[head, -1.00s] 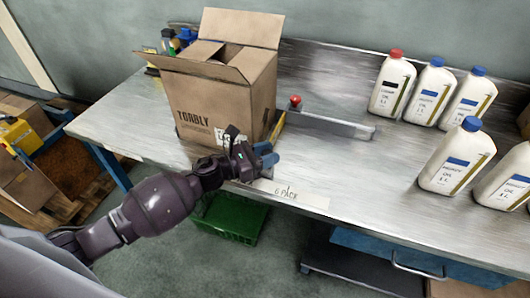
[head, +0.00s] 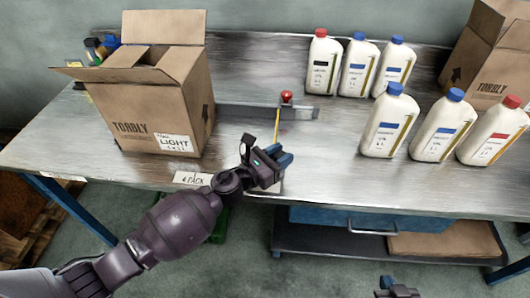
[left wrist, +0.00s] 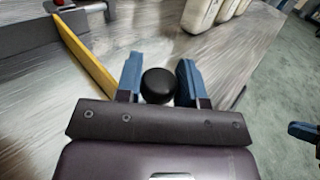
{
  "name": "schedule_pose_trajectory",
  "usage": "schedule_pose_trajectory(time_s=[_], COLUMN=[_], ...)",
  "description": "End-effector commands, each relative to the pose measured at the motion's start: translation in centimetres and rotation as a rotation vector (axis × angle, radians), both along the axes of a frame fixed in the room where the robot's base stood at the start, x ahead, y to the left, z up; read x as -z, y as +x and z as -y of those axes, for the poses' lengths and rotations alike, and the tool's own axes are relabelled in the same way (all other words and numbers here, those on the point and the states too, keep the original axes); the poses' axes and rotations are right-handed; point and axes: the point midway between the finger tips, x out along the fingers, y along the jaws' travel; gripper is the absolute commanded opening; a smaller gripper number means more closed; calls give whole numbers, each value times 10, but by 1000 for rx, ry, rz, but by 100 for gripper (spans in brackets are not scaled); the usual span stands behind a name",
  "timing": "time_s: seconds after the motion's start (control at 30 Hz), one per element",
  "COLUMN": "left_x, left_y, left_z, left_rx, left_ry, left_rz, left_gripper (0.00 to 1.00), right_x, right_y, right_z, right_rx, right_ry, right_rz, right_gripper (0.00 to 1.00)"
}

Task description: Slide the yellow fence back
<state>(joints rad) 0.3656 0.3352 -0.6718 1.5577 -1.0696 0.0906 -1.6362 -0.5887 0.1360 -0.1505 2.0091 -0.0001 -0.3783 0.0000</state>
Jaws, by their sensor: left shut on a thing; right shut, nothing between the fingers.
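The yellow fence (head: 277,127) is a thin upright strip running across the metal bench from the back rail toward the front edge. It also shows in the left wrist view (left wrist: 86,56), left of my fingers. My left gripper (head: 281,157) is at the fence's front end, near the bench edge. In the left wrist view its blue fingers (left wrist: 158,80) are shut around a round black knob (left wrist: 157,86). How the knob joins the fence is hidden. My right gripper (head: 386,283) is low at the bottom of the head view, shut and empty, away from the bench.
An open carton (head: 155,105) stands left of the fence, with clear bench between. A red knob (head: 287,97) sits at the grey back rail (head: 240,110). Several oil bottles (head: 390,122) and another carton (head: 490,50) stand to the right. A "4 pack" label (head: 192,178) is on the front edge.

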Motion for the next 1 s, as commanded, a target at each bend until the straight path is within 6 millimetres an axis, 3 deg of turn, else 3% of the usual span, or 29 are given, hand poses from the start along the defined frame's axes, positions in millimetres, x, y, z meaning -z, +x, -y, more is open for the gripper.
schedule_pose_trajectory(time_s=[0.43,0.47,0.5,0.83,1.0], left_x=[0,0,0,0,1], left_y=[-1,-1,-1,-2,-14], left_z=[7,7,7,4,-10], left_rx=[4,5,5,2,1], left_ry=[-2,-2,-2,-1,-1], left_rz=[-1,-1,-1,-1,-2], left_gripper=[0,38,43,43,43], right_x=[0,0,0,0,-1], right_y=[-2,-2,-2,-2,-2], right_z=[3,3,3,4,4], right_rx=[-5,-5,-5,-7,-6], right_ry=[-8,-8,-8,-10,-11], right_rz=[-3,-3,-3,-3,-2], right_gripper=[0,0,0,0,0])
